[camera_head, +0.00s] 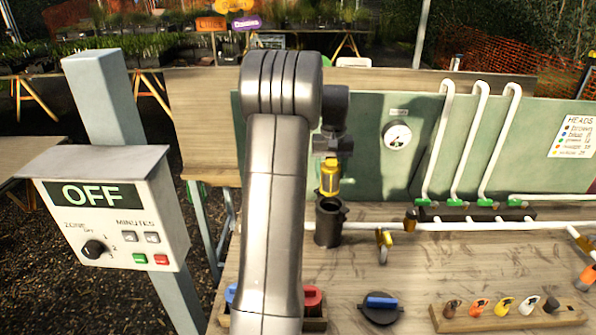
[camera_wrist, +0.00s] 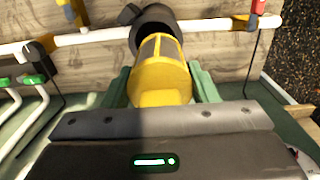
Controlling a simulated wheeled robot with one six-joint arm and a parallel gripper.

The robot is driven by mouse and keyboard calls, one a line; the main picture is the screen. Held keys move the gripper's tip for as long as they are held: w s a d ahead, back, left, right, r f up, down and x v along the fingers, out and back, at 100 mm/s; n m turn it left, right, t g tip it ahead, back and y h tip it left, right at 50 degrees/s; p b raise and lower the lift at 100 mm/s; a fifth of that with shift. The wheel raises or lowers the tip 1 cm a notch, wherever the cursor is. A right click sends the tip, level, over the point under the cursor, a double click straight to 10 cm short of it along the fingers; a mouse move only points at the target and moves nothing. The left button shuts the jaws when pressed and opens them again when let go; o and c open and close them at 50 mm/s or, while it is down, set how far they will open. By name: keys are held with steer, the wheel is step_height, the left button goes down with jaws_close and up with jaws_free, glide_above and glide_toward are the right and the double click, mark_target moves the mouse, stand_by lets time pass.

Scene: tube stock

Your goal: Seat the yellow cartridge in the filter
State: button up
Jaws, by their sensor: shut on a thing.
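The yellow cartridge (camera_head: 329,180) is upright in my gripper (camera_head: 330,160), directly above the black filter housing (camera_head: 328,228) on the bench. The cartridge's lower end is close to the housing's open mouth; I cannot tell whether it touches the rim. In the wrist view the yellow cartridge (camera_wrist: 160,82) sits between the two green fingers of my gripper (camera_wrist: 160,88), with the black filter housing (camera_wrist: 152,22) just beyond its far end. My gripper is shut on the cartridge. My arm hides part of the bench to the left.
A black cap with a blue handle (camera_head: 380,307) lies on the bench. A red cartridge (camera_head: 313,297) stands in a holder beside my arm. A white pipe (camera_head: 370,226) runs beside the housing. A wooden rack of sprinkler heads (camera_head: 500,314) is front right. The control box (camera_head: 107,222) reads OFF.

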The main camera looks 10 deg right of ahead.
mark_target(332, 186)
steer(key=shift+d, duration=0.4)
steer(key=shift+f+b, duration=0.4)
steer(key=shift+f, duration=0.05)
step_height(332, 186, down, 5)
steer(key=b, duration=0.4)
steer(key=shift+s+f+b, duration=0.1)
steer(key=shift+f+b, duration=0.7)
steer(key=shift+f, duration=1.2)
